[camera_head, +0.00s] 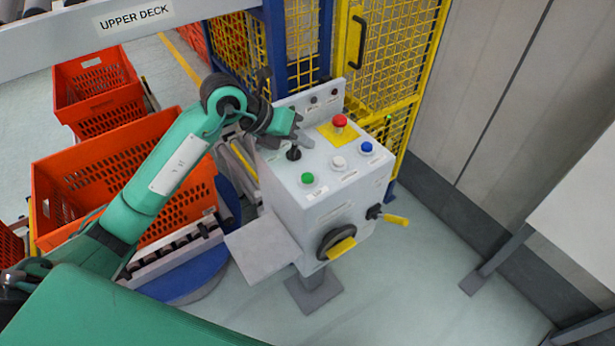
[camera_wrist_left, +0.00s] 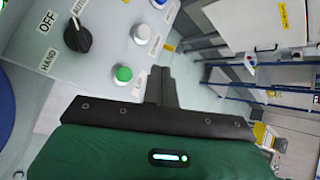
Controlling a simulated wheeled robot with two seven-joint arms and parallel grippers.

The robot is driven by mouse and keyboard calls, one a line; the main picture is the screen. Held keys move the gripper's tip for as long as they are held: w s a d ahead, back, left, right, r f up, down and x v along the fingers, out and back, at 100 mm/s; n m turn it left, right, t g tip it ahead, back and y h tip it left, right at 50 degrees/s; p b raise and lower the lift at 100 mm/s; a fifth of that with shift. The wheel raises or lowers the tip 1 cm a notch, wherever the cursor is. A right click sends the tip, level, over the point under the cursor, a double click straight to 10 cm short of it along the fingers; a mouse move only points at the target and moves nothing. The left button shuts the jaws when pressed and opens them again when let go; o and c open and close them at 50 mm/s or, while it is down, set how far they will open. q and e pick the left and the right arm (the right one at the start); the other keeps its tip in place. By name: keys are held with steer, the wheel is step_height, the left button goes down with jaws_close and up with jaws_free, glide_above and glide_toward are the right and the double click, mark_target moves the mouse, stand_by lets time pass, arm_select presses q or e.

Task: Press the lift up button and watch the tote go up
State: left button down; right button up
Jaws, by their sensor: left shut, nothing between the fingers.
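A grey control box (camera_head: 322,200) stands on a post, with a green button (camera_head: 307,178), a white button (camera_head: 338,162), a blue button (camera_head: 367,147), a red mushroom button (camera_head: 340,121) and a black selector knob (camera_head: 293,153). My left gripper (camera_head: 306,141) is shut and empty, above the panel near the knob. In the left wrist view its closed fingers (camera_wrist_left: 163,85) appear beside the green button (camera_wrist_left: 124,73); contact is not visible. A large orange tote (camera_head: 75,178) sits on rollers, partly hidden by my left arm.
A second orange tote (camera_head: 98,85) stands farther back. A yellow mesh fence (camera_head: 395,50) is behind the box. An "UPPER DECK" beam (camera_head: 60,40) crosses the upper left. The box has a yellow-handled crank (camera_head: 394,219) on its side. Open floor (camera_head: 400,290) lies to its right.

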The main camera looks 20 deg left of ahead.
mark_target(302, 178)
arm_select(q)
step_height(302, 178, down, 8)
steer(key=b, duration=0.4)
steer(key=shift+r+b, duration=0.1)
steer(key=shift+b, duration=0.3)
stand_by(1.0)
stand_by(0.5)
steer(key=shift+f+b, duration=0.35)
steer(key=shift+f, duration=0.05)
